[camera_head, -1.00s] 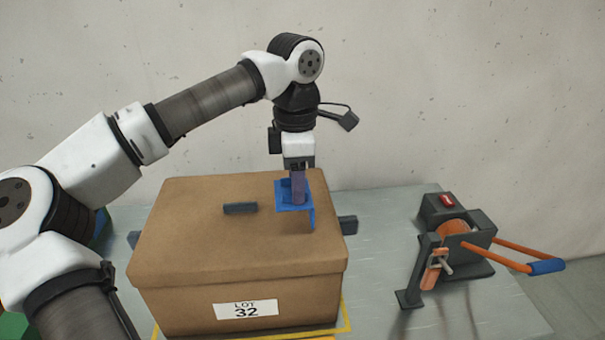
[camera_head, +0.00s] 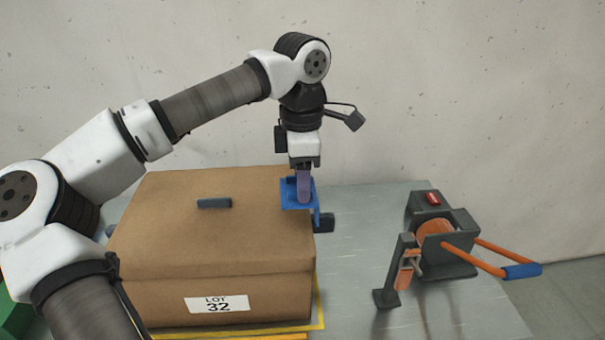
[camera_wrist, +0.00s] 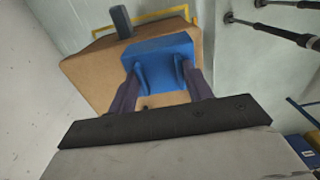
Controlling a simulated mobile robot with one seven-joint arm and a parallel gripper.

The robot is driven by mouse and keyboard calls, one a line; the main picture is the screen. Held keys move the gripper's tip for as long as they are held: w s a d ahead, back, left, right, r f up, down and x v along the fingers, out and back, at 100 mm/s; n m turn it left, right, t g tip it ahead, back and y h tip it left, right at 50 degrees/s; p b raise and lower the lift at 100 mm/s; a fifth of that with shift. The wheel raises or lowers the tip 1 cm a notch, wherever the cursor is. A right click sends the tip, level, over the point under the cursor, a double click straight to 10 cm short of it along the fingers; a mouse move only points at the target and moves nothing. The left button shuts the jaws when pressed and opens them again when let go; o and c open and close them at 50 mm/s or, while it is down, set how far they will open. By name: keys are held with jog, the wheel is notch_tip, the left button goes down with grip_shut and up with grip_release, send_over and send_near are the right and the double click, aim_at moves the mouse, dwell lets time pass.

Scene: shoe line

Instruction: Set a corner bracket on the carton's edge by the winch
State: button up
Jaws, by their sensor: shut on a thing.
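A blue corner bracket (camera_head: 293,200) is gripped in my gripper (camera_head: 303,197), whose purple fingers point down. It is at the right edge of the brown carton (camera_head: 180,240), the side facing the winch (camera_head: 440,240). Its flat plate overlaps the carton's top edge in the head view, and its flange hangs just past that edge. I cannot tell whether bracket and carton touch. The wrist view shows the bracket (camera_wrist: 160,52) between both fingers over the carton (camera_wrist: 85,75). The winch has an orange drum and orange handle with a blue grip.
A dark bar (camera_head: 214,203) lies on the carton's top. A dark block (camera_head: 325,222) stands beside its right side. A yellow outline (camera_head: 318,312) surrounds the carton on the grey table (camera_head: 355,260).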

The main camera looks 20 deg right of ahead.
aim_at(302, 227)
jog(key=shift+f+b, duration=2.55)
jog(key=shift+f, duration=1.3)
jog(key=shift+f+b, duration=0.35)
jog(key=shift+f, duration=0.05)
jog(key=o, duration=1.5)
jog(key=shift+c, duration=0.2)
jog(key=shift+r+p, duration=2.55)
jog(key=shift+r, duration=1)
